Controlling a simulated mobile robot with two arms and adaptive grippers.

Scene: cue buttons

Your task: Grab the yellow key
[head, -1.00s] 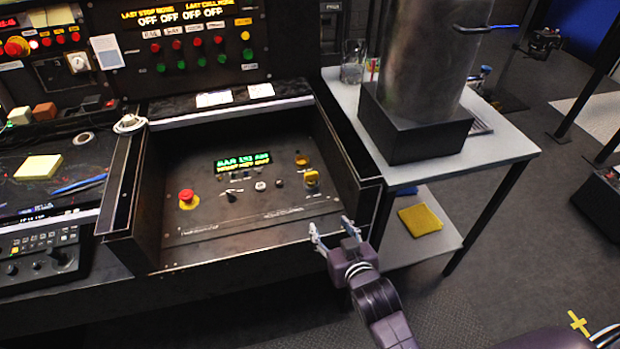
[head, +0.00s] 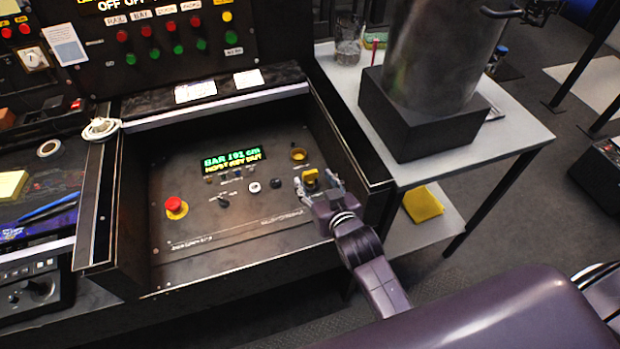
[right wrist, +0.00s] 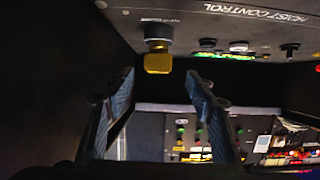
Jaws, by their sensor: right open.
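The yellow key (head: 311,178) sits in the sloped control panel (head: 215,226), near its right side. My right gripper (head: 318,191) is at the key in the head view, its fingers partly overlapping the key's surroundings. In the right wrist view the yellow key (right wrist: 158,63) hangs from a dark round base, above and between the two open fingers of the right gripper (right wrist: 162,82). The fingers look apart from the key, with nothing between their tips. My left gripper is not in view.
A red mushroom button (head: 176,207) stands at the panel's left, with a green-lit display (head: 232,158) further back. Raised dark walls border the panel, including the right wall (head: 350,140). A side table (head: 515,130) holds a metal cylinder (head: 435,55).

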